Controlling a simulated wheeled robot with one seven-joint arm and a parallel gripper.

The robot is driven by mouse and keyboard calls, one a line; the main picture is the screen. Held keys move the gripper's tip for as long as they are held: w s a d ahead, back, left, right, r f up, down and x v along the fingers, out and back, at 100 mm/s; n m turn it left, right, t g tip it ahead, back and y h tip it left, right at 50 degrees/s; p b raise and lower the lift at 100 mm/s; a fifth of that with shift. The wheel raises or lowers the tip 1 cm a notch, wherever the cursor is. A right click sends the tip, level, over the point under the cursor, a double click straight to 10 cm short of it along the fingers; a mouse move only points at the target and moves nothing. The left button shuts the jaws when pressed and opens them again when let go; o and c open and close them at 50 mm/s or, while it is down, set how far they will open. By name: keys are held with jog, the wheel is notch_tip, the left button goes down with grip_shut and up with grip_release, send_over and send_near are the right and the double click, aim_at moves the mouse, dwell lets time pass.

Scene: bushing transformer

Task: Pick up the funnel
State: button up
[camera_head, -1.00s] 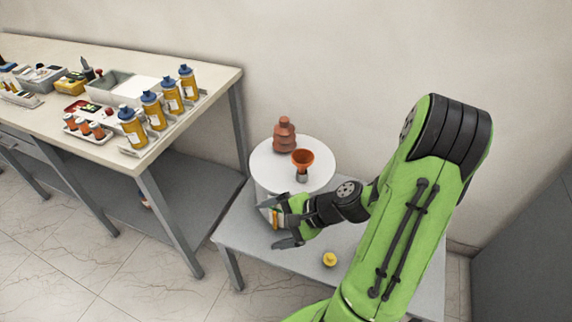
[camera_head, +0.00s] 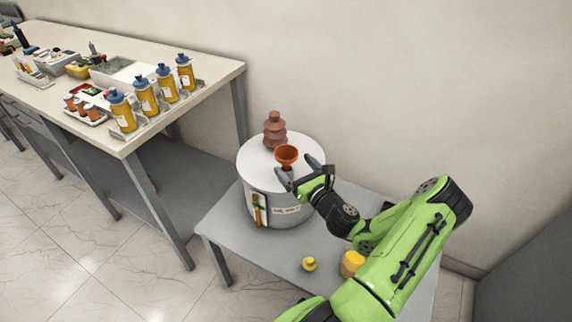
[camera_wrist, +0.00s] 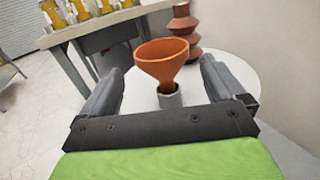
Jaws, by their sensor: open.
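An orange-brown funnel (camera_head: 286,154) stands upright in a short grey port on the white round top of the transformer tank (camera_head: 252,155). In the wrist view the funnel (camera_wrist: 162,60) is between and just beyond my fingers, with its spout in the grey port (camera_wrist: 169,98). My gripper (camera_head: 297,167) is open, with one finger on each side of the funnel, and holds nothing. In the wrist view my gripper (camera_wrist: 163,82) shows the two fingers apart, neither visibly touching the funnel.
A ribbed brown bushing (camera_head: 274,132) stands on the tank just behind the funnel. The tank is on a grey table (camera_head: 225,233) with a small yellow cap (camera_head: 309,264) and a yellow container (camera_head: 352,263). Several blue-capped bottles (camera_head: 145,96) stand on the workbench (camera_head: 200,100) at left.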

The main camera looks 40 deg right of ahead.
aim_at(281, 149)
jog(key=w, duration=0.2)
jog(key=w+d, duration=0.1)
jog(key=w, duration=0.2)
jog(key=shift+w+d+b, duration=0.15)
jog(key=shift+w+b, duration=0.15)
jog(key=shift+b, duration=0.05)
jog(key=shift+s, duration=0.1)
jog(key=c, duration=1)
